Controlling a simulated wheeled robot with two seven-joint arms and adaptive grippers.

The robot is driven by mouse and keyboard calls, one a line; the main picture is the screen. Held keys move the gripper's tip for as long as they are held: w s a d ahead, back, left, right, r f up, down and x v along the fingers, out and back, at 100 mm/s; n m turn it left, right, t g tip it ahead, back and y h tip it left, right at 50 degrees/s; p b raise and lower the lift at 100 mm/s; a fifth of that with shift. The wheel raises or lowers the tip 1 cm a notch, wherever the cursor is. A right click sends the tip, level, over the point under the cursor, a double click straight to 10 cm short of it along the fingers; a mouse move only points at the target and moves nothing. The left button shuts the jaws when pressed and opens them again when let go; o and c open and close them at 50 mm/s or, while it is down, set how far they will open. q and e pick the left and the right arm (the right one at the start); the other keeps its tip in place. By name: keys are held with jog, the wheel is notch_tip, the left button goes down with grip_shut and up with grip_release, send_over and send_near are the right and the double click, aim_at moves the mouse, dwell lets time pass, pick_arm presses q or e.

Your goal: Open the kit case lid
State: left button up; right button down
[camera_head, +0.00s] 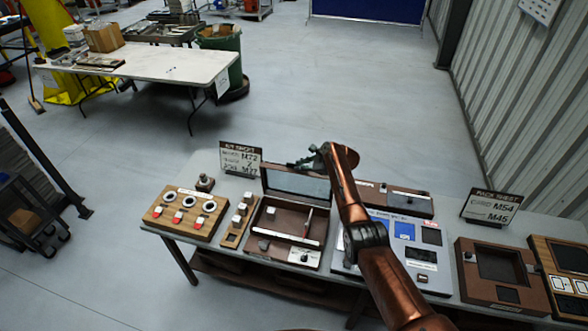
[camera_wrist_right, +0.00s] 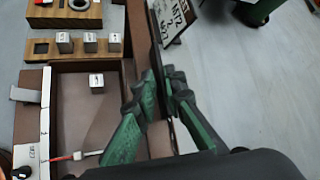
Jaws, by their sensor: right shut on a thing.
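The brown kit case (camera_head: 289,255) stands on the near table, left of my right arm. Its lid (camera_head: 296,184) stands raised, roughly upright, at the back edge. My right gripper (camera_head: 309,162) is at the top right of the lid. In the right wrist view the green fingers (camera_wrist_right: 163,115) are shut on the lid's edge, one on each side. The open case (camera_wrist_right: 92,110) shows a small metal block (camera_wrist_right: 96,83) and a red-and-white rod inside. My left gripper is out of view.
A wooden tray with rings and red parts (camera_head: 187,213) and a rack of metal blocks (camera_head: 238,219) stand left of the case. A kit order sign (camera_head: 240,158) stands behind. A grey panel with blue squares (camera_head: 404,231) lies to the right, past my arm.

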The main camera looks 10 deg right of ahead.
jog(key=shift+f, duration=0.1)
jog(key=c, duration=2.1)
grip_release()
jog(key=v, duration=1.2)
jog(key=shift+w+d, duration=0.1)
jog(key=shift+w, duration=0.05)
